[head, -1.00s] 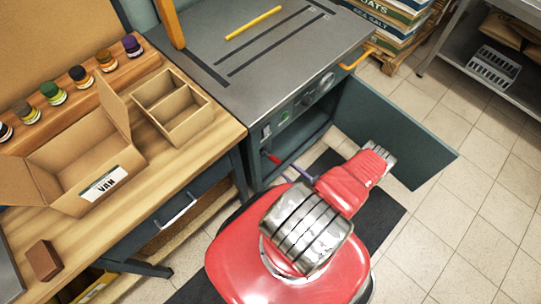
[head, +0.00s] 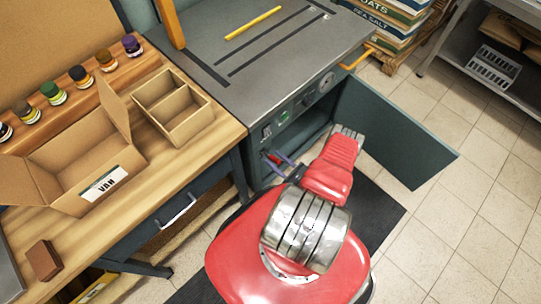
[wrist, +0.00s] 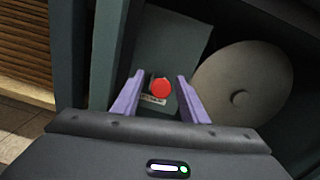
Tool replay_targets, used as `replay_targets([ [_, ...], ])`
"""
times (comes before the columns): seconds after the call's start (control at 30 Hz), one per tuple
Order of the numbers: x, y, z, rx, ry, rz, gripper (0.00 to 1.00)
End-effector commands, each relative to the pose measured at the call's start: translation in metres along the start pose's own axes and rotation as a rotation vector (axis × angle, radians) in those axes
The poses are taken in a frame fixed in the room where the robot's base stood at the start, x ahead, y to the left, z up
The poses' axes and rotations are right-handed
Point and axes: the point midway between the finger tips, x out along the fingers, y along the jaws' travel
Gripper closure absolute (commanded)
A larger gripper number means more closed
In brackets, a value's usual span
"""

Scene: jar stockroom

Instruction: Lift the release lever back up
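The release lever's round red knob (wrist: 160,87) shows in the wrist view, seen nearly end-on inside the open cabinet of the grey machine. In the head view the red lever (head: 272,158) shows just inside the cabinet opening, below the control panel. My gripper (wrist: 160,76) is open, its two purple fingers on either side of the knob in the picture, with a gap on both sides. In the head view my gripper (head: 274,162) is at the lever. The lever's shaft is mostly hidden behind the knob in the wrist view.
The cabinet door (head: 395,135) stands open to the right of my arm. A large grey disc (wrist: 242,87) is right of the knob inside the cabinet. The wooden bench (head: 165,170) with an open carton (head: 75,165) stands at left. Tiled floor is clear at right.

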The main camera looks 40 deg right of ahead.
Motion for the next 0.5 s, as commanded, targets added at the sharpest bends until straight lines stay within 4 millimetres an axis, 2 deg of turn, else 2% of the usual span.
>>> replay_targets([
  [0.23,0.024,0.001,0.000,-0.002,-0.001,0.002,0.60],
  [0.5,0.035,0.000,0.000,0.000,-0.001,-0.001,0.60],
])
